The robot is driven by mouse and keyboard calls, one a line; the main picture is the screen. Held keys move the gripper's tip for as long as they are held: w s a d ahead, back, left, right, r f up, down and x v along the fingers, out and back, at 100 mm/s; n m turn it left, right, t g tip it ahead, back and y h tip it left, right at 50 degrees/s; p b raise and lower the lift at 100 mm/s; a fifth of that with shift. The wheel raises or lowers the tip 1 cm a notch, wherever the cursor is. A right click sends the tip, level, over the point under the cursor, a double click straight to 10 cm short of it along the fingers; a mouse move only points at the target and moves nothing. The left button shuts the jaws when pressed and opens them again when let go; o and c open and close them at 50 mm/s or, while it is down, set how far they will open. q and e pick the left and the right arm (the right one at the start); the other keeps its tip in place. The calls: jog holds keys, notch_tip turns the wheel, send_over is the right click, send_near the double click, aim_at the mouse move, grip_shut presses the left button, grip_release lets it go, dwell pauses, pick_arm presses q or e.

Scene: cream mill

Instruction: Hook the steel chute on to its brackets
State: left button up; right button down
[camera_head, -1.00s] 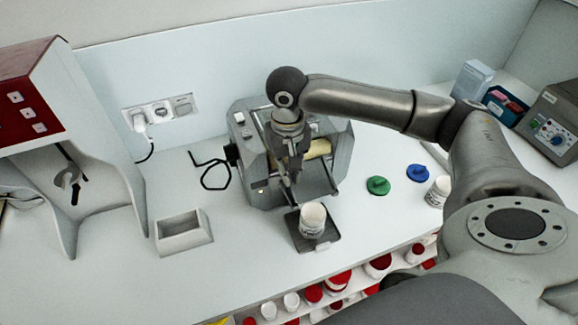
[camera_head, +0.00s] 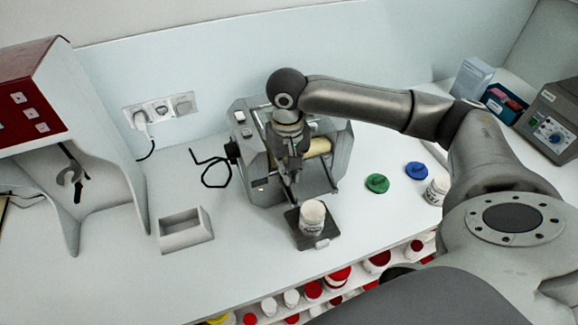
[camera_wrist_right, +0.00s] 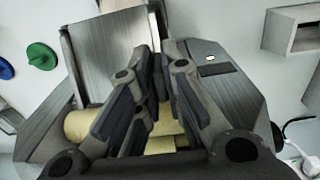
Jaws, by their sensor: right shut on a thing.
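The cream mill (camera_head: 245,165) stands on the bench against the back wall, with pale yellow rollers (camera_head: 318,147). My right gripper (camera_head: 294,176) reaches down at the mill's front. In the right wrist view its fingers (camera_wrist_right: 160,62) are close together, shut on the steel chute (camera_wrist_right: 112,52). The chute shows there as a bright metal sheet with raised sides, beside the fingers and over the mill's front. My left gripper is not in view.
A white jar (camera_head: 312,215) stands on a dark plate (camera_head: 303,240) before the mill. A grey open box (camera_head: 186,238) is to the left. Green (camera_head: 377,183) and blue (camera_head: 416,171) lids lie to the right. A black cable lies left of the mill.

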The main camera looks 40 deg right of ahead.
jog(key=shift+f+p, duration=0.2)
jog(key=shift+p, duration=0.15)
dwell(0.7)
jog(key=c, duration=1.5)
grip_release()
notch_tip(320, 180, up, 12)
jog(key=shift+a+f, duration=0.1)
